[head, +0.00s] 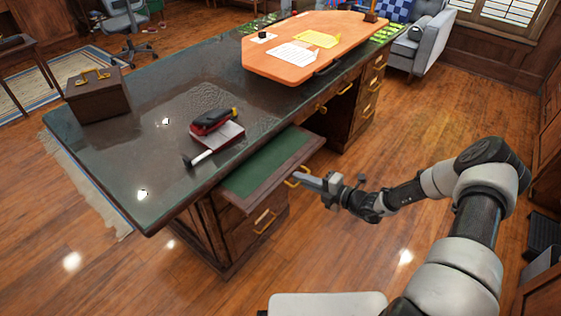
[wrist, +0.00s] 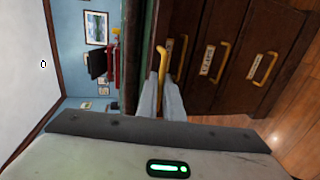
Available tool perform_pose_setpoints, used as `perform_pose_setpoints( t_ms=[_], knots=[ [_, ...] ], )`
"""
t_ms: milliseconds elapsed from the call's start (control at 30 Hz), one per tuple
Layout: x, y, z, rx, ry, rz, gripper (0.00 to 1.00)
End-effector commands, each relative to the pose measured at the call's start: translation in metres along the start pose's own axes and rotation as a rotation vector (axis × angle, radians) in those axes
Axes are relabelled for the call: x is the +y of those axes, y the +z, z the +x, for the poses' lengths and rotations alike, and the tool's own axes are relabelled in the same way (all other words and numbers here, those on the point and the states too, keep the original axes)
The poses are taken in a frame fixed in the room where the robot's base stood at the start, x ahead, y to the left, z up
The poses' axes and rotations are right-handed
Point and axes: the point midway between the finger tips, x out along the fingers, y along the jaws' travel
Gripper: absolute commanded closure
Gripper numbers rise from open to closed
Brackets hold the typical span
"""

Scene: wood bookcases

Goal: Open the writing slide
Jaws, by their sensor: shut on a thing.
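The writing slide (head: 262,170) is a green-topped wooden board pulled partway out from under the desk's top. It has a brass handle (head: 297,177) on its front edge, which also shows in the wrist view (wrist: 163,62). My gripper (head: 312,181) is at that handle, and its fingers are shut on it. In the wrist view the fingers (wrist: 161,95) close around the lower part of the handle. The desk (head: 110,172) has a dark glossy top.
Drawers with brass handles (head: 264,221) sit below the slide. A red-and-black stapler (head: 213,121), a brown box (head: 97,93) and an orange board with papers (head: 330,30) are on the desk. The wood floor (head: 330,250) in front of the desk is clear around my arm.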

Motion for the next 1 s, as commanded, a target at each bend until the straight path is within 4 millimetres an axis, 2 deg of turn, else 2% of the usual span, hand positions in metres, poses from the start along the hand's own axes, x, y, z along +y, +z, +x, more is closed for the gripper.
perform_pose_setpoints(
  t_ms=[33, 200, 400, 633, 1000],
  knots=[
    [-0.001, 0.001, -0.019, -0.004, -0.001, 0.002, 1.0],
    [-0.013, 0.001, -0.069, -0.003, 0.0, 0.002, 1.0],
    [-0.023, 0.0, -0.112, -0.001, 0.0, 0.0, 1.0],
    [-0.029, 0.0, -0.137, 0.001, 0.001, -0.001, 1.0],
    [-0.03, 0.0, -0.142, 0.002, 0.002, -0.001, 1.0]
  ],
)
